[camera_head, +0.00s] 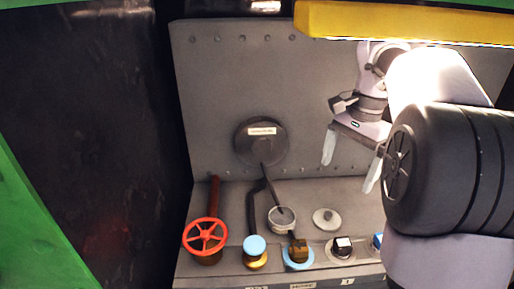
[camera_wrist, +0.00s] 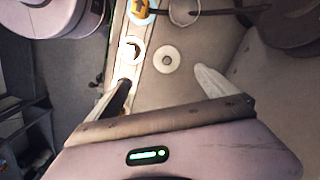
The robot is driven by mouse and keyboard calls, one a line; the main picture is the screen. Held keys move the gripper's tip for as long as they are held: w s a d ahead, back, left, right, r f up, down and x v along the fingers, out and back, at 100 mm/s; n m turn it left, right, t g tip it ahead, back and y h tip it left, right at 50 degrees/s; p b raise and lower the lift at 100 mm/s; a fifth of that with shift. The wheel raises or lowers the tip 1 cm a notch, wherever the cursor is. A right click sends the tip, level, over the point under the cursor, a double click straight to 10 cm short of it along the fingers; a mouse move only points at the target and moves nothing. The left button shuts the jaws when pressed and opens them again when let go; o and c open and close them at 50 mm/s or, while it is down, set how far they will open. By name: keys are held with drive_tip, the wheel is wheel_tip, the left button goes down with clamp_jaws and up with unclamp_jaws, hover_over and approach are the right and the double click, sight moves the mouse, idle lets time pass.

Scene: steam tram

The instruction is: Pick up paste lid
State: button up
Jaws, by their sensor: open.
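The paste lid looks to be the pale round disc with a small centre knob (camera_head: 326,219), lying flat on the grey ledge. In the wrist view it is a light ring-like disc (camera_wrist: 167,60), just beyond the fingertips and roughly between them. My gripper (camera_head: 351,167) is open and empty, above the ledge and apart from the disc. Both fingers also show in the wrist view (camera_wrist: 163,82).
A red handwheel (camera_head: 205,236), a blue-topped brass knob (camera_head: 255,250) and a brass fitting on a blue ring (camera_head: 298,252) line the front.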

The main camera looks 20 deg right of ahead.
drive_tip(key=w+d+m+p, duration=0.1)
drive_tip(key=w+d+m, duration=0.1)
drive_tip(key=d, duration=0.2)
drive_tip(key=b, duration=0.7)
hover_over(329, 214)
drive_tip(key=d, duration=0.1)
drive_tip(key=shift+y, duration=0.4)
wheel_tip(329, 214, down, 11)
drive_tip(key=shift+r, duration=0.1)
drive_tip(key=f+b, duration=0.1)
drive_tip(key=f, duration=0.1)
drive_tip(key=f+b, duration=0.1)
drive_tip(key=f, duration=0.1)
drive_tip(key=a+f+b, duration=0.1)
drive_tip(key=f, duration=0.1)
drive_tip(key=shift+w, duration=0.1)
drive_tip(key=shift+d+r, duration=0.1)
drive_tip(key=shift+r, duration=0.1)
drive_tip(key=c, duration=1.5)
